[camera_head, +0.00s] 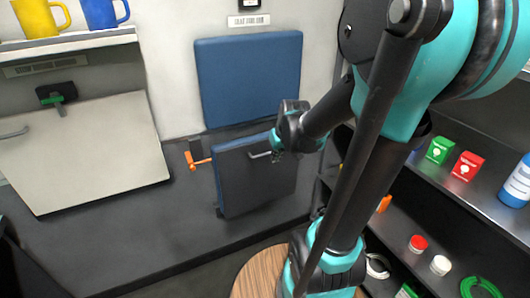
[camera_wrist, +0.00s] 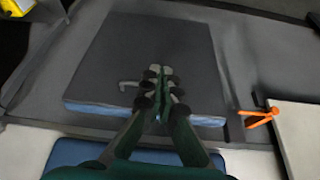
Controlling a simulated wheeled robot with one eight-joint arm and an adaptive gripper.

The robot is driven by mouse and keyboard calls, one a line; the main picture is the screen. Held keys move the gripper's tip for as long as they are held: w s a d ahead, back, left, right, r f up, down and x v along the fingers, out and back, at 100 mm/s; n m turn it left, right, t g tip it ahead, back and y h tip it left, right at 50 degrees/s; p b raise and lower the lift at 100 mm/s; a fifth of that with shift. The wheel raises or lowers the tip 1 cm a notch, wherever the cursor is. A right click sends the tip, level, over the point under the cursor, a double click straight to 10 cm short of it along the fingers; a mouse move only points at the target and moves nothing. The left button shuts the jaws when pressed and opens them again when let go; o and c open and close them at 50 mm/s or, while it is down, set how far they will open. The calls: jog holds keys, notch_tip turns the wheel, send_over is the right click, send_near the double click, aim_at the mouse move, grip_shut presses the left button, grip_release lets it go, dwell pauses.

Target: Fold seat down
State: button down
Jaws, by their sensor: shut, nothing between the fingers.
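The seat (camera_head: 256,178) is a dark panel with a blue edge below the blue backrest (camera_head: 250,78) on the wall. It stands roughly upright; its exact tilt is hard to tell. The wrist view shows the seat's grey face (camera_wrist: 120,50) and a small handle (camera_wrist: 128,84) on it; the handle (camera_head: 261,155) also shows in the head view. An orange latch (camera_head: 196,159) is left of the seat; it is on the right in the wrist view (camera_wrist: 262,117). My gripper (camera_head: 277,150) is shut and empty, beside the handle; contact is unclear.
A white panel (camera_head: 88,150) with a handle is at left, below a shelf (camera_head: 70,42) with yellow and blue mugs. At right, dark shelves (camera_head: 455,215) hold red and green boxes, a bottle and tape. A round wooden top (camera_head: 252,275) is below my arm.

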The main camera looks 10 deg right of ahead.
jog(key=n, duration=0.1)
send_near(266, 147)
jog(key=s+r, duration=0.2)
jog(key=s, duration=0.1)
jog(key=shift+t+y, duration=0.3)
jog(key=x, duration=1)
jog(key=shift+s+f, duration=0.1)
jog(key=shift+s, duration=0.05)
jog(key=shift+f, duration=0.1)
